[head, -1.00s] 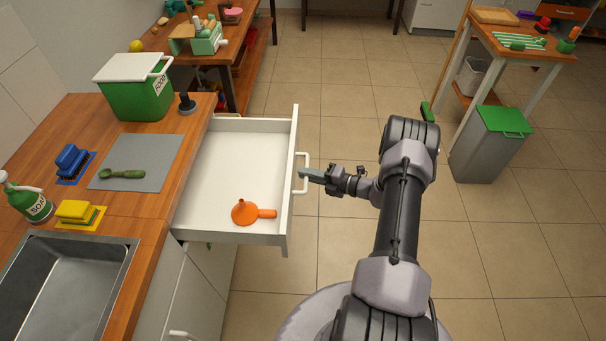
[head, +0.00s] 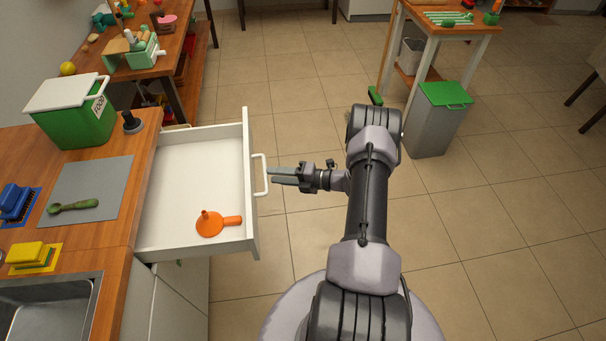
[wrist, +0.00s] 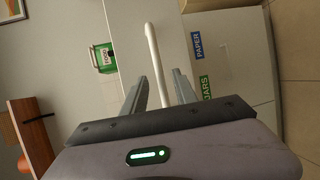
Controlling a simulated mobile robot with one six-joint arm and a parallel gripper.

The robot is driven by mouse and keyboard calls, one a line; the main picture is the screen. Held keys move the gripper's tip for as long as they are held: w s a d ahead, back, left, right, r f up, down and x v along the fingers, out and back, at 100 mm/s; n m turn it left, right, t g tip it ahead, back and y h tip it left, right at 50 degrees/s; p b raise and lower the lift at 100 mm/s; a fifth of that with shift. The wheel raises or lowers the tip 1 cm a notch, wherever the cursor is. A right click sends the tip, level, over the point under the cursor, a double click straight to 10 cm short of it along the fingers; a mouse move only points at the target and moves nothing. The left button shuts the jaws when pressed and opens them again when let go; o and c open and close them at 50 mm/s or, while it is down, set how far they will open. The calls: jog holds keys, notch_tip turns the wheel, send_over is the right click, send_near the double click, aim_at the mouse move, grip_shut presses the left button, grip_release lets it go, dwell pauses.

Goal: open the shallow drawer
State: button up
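The shallow drawer (head: 188,160) is white and stands pulled out from under the wooden counter, with its inside visible. Its white bar handle (head: 261,175) is on the front panel. An orange funnel (head: 211,223) lies inside near the front right corner. My gripper (head: 272,176) is just off the handle, pointing at it, with its fingers apart and nothing held. In the wrist view the handle (wrist: 156,65) runs up from between the open fingers (wrist: 161,92).
A grey bin with green lid (head: 437,118) stands on the right. Tiled floor behind my gripper is clear.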

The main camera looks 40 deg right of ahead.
jog(key=p+v, duration=0.2)
jog(key=v, duration=1.1)
jog(key=shift+r, duration=0.2)
